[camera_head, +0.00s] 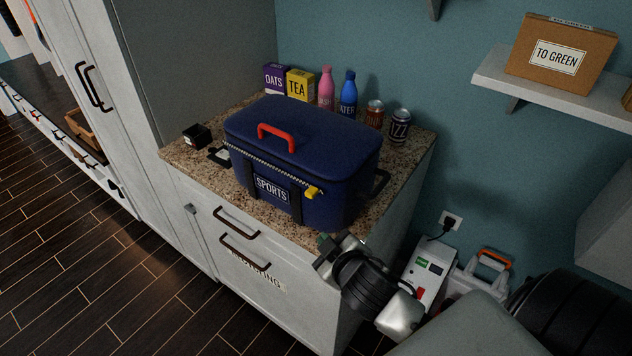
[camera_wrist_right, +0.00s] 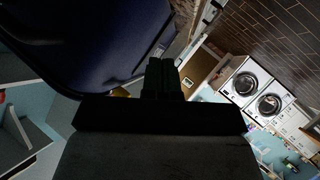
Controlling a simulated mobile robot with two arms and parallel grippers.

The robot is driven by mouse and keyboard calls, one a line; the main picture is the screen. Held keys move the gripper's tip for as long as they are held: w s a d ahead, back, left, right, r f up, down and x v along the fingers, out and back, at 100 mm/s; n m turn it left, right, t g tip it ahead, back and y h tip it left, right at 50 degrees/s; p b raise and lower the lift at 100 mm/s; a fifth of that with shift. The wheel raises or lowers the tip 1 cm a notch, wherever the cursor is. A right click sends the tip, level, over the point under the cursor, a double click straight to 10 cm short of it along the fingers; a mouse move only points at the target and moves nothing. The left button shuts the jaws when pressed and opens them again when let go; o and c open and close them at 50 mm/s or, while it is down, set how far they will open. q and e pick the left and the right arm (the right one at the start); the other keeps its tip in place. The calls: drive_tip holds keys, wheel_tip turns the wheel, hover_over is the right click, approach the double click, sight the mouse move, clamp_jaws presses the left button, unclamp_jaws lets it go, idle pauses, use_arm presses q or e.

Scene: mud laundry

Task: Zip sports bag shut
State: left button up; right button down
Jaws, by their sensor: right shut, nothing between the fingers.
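The dark blue sports bag (camera_head: 300,160) stands upright on the speckled counter (camera_head: 200,160), with a red handle (camera_head: 291,137) on its lid and a "SPORTS" label on its front. The lid is down on the body. The zip runs along the front edge, and its yellow pull (camera_head: 313,192) sits at the front right corner. My right gripper (camera_head: 321,240) is shut and empty, below and to the right of the pull, apart from it. In the right wrist view the shut fingers (camera_wrist_right: 160,75) are near the bag (camera_wrist_right: 90,45), and a bit of yellow shows beside them. My left gripper is not seen.
Behind the bag stand an oats box (camera_head: 275,79), a tea box (camera_head: 300,85), a pink bottle (camera_head: 326,88), a blue bottle (camera_head: 348,95) and two cans. A small black box (camera_head: 196,135) is at the left. A shelf (camera_head: 560,90) is at the upper right.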

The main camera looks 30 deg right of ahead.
sight(313, 198)
drive_tip(key=w+r+n+t+y, duration=0.1)
drive_tip(key=r, duration=0.2)
drive_tip(key=w+r+n+t, duration=0.1)
drive_tip(key=r+t, duration=0.1)
drive_tip(key=r, duration=0.2)
drive_tip(key=w+a+r+n+t+y, duration=0.1)
drive_tip(key=r+n, duration=0.1)
drive_tip(key=r, duration=0.1)
drive_tip(key=shift+w+a+r+t+y, duration=0.1)
drive_tip(key=shift+w+r+t+y, duration=0.2)
drive_tip(key=shift+w+t, duration=0.1)
drive_tip(key=s+a+r+n+g+y, duration=0.2)
drive_tip(key=a+r+n+g+y, duration=0.3)
drive_tip(key=n+y, duration=0.45)
drive_tip(key=s+a+r+n+g+y, duration=0.2)
drive_tip(key=a+r+n+y, duration=0.2)
drive_tip(key=r+n+y, duration=0.65)
drive_tip(key=s+d+f+n+g+h, duration=0.1)
drive_tip(key=d+f+n+g+h, duration=0.2)
drive_tip(key=d+n+h, duration=0.2)
drive_tip(key=s+d+f+n+g+h+p, duration=0.1)
drive_tip(key=d+f+n+g+h, duration=0.3)
drive_tip(key=d+h, duration=0.6)
drive_tip(key=n+h, duration=0.2)
drive_tip(key=h, duration=0.2)
drive_tip(key=shift+p, duration=0.3)
drive_tip(key=shift+f, duration=0.1)
